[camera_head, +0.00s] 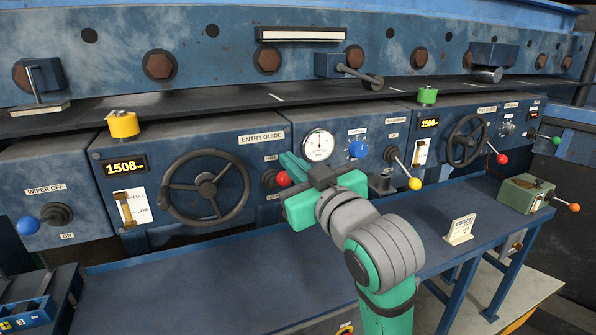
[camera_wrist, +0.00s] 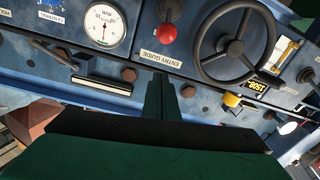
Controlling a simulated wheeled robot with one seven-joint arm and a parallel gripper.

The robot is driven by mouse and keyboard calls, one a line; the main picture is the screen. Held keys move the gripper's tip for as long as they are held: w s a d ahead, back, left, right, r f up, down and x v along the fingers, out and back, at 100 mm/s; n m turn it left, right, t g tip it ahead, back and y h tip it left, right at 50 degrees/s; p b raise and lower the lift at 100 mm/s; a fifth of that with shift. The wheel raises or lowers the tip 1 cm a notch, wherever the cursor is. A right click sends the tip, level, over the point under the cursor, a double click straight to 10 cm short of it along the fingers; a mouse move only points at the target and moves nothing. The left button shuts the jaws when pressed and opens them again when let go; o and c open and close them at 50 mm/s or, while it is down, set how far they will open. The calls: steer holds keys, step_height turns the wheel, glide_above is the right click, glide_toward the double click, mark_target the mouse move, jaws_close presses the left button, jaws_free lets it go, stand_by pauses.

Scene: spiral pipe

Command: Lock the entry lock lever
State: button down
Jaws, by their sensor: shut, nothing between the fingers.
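The entry lock lever is a red ball knob (camera_head: 283,179) on a round black base (camera_head: 269,180), right of the entry handwheel. A FREE label (camera_head: 271,158) is above it; a label below is partly legible. My gripper (camera_head: 289,159) is shut and empty, its green fingers close to the knob's upper right in the head view. The knob also shows in the wrist view (camera_wrist: 167,32), apart from my closed fingertips (camera_wrist: 160,78). That view is turned over, with the ENTRY GUIDE label upside down. I cannot tell whether the fingers touch the lever.
The entry handwheel (camera_head: 206,187) is left of the lever, and the round gauge (camera_head: 318,145) is to its right. A yellow-knobbed lever (camera_head: 414,184) and another red-knobbed lever (camera_head: 501,159) stand farther right. The blue bench top (camera_head: 190,285) below is mostly clear.

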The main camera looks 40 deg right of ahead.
mark_target(284, 179)
steer(key=x, duration=0.5)
steer(key=f, duration=0.2)
steer(key=shift+s+d+f, duration=0.15)
steer(key=shift+d+f, duration=0.1)
steer(key=shift+f, duration=0.1)
steer(key=shift+s+f, duration=0.4)
steer(key=shift+f, duration=0.05)
